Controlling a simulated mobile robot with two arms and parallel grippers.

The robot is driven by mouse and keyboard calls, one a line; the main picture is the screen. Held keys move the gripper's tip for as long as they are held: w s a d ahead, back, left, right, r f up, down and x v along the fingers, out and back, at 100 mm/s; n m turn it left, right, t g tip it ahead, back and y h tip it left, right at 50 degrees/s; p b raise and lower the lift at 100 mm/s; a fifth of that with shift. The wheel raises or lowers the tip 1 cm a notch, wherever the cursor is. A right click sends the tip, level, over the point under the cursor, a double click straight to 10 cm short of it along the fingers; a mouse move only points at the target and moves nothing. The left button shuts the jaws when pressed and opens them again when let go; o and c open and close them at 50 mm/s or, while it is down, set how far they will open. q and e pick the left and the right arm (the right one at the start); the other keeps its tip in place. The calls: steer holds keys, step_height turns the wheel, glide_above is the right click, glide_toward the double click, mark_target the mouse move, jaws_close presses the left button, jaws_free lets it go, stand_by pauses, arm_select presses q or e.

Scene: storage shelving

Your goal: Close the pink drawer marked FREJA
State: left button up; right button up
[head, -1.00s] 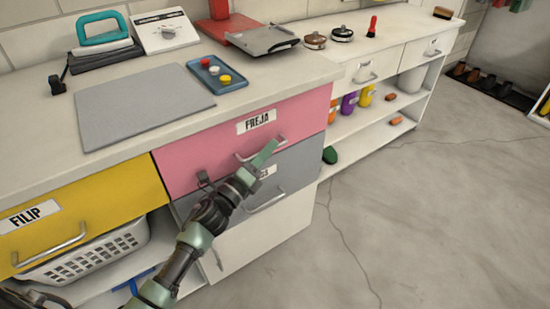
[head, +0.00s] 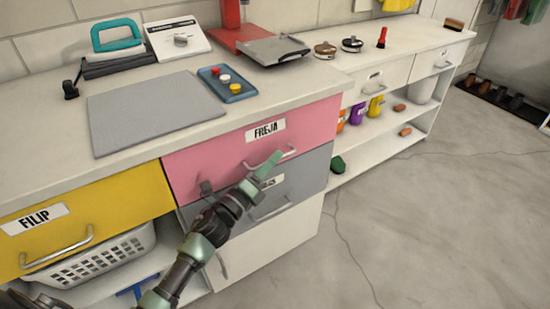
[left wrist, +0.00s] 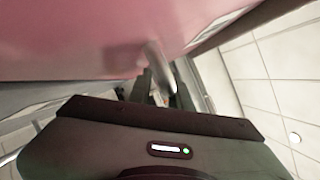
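The pink drawer (head: 220,150) marked FREJA sits right under the countertop, between the yellow FILIP drawer and the right end of the unit. Its front looks flush or nearly so; any small gap is hard to judge. Its metal handle (head: 285,155) is below the label. My left gripper (head: 268,165) is at this handle, its green finger overlapping it in the head view. In the left wrist view the pink front fills the top left, and the handle (left wrist: 157,58) runs down to the dark fingertips (left wrist: 160,90). Their grip is unclear. My right gripper is not in view.
A grey drawer (head: 305,180) is directly below the pink one, with its own handle. The yellow FILIP drawer (head: 110,220) is at left, above a white basket (head: 95,260). The countertop holds a grey mat (head: 155,110) and a blue tray (head: 227,88). Open floor lies at right.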

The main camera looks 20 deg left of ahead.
arm_select(q)
steer(key=v, duration=0.6)
steer(key=shift+s, duration=0.25)
steer(key=shift+a, duration=0.1)
